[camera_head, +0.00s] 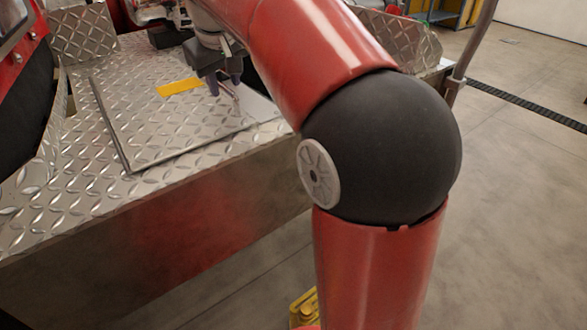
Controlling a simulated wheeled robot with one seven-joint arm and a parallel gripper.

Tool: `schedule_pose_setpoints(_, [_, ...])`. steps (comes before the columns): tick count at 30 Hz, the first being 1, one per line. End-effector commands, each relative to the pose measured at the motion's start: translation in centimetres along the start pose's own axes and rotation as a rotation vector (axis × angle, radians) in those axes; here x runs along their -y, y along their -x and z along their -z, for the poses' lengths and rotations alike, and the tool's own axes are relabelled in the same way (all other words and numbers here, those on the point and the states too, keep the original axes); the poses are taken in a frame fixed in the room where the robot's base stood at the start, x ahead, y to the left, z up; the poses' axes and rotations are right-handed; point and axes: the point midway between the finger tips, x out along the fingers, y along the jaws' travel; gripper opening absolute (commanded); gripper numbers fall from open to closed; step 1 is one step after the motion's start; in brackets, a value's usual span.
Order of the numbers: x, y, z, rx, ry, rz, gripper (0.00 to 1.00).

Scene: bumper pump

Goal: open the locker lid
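The locker lid (165,130) is a rectangular diamond-plate panel set in the top of the metal bumper. It lies flat and looks closed, with a dark seam along its left and front edges. A yellow label (180,87) is on it. My gripper (225,86) points down over the lid's right part, right of the label. Its two dark fingertips look apart. A small thin metal piece (229,91), perhaps a handle, shows just by the fingertips; I cannot tell whether they touch it. My arm hides the lid's far right part.
The diamond-plate bumper top (35,215) surrounds the lid, with a red and black vehicle body (28,100) at the left. Upright plates (82,32) stand behind. A grey pole (470,45) rises at the right. The concrete floor (520,220) at the right is clear.

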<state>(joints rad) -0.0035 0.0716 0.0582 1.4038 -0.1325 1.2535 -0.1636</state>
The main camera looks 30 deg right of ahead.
Motion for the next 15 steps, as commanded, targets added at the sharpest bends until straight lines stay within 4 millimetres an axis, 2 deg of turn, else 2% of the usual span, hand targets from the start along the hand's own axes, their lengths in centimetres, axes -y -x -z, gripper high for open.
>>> schedule_pose_setpoints(1, [-0.2,1.2,0.2,-0.006,-0.001,-0.003,0.33])
schedule_pose_setpoints(15, [-0.2,8.1,0.1,-0.006,-0.001,-0.005,0.33])
